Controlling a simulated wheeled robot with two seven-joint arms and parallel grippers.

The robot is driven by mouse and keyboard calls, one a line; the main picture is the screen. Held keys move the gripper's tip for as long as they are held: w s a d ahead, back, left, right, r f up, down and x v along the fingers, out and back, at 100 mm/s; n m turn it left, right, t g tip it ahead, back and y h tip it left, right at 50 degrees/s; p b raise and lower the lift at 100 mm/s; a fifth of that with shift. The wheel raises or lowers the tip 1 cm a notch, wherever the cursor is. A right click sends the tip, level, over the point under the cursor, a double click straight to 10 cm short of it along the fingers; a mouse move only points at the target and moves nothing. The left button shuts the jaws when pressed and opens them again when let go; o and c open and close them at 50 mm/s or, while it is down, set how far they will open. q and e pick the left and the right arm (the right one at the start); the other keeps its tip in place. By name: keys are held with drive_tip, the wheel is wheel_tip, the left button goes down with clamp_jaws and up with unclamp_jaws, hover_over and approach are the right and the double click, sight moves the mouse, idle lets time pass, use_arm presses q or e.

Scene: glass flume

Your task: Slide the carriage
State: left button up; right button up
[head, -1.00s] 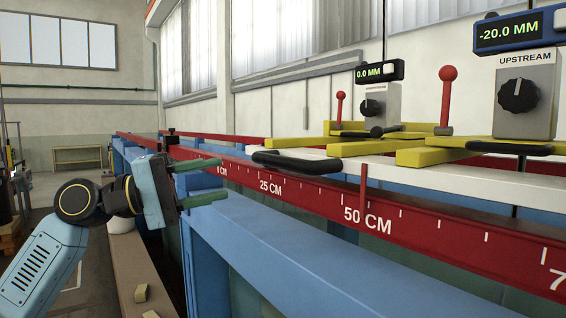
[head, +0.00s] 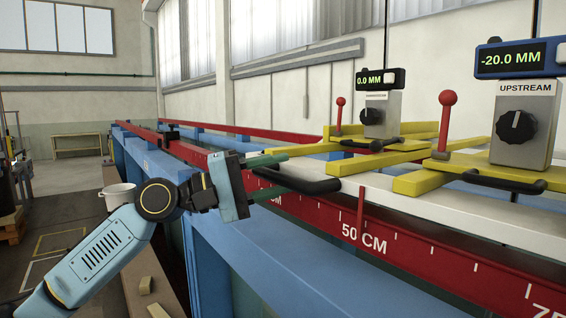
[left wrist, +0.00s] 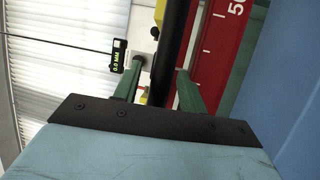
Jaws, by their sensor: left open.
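The carriage is a white plate (head: 405,205) with yellow cross members (head: 425,183), riding along a red rail with a centimetre scale (head: 400,243). A black bar handle (head: 318,187) sticks out at its near left end. My left gripper (head: 284,177) is open at this handle, with one green finger on each side of its left part. In the left wrist view the dark handle (left wrist: 171,40) passes between the two green fingers; contact cannot be told. The red pointer (head: 361,208) stands near the 50 CM mark. My right gripper is not in view.
Two gauges stand on the carriage, one reading 0.0 MM (head: 380,78) and one -20.0 MM (head: 518,58), beside red-knobbed levers (head: 445,120). A black block (head: 171,136) sits on the rail farther left. Blue flume beams (head: 265,265) run below.

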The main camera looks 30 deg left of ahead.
use_arm(q)
drive_tip(key=shift+w+d+r, duration=0.1)
drive_tip(key=shift+w+d, duration=0.4)
drive_tip(key=shift+d, duration=0.05)
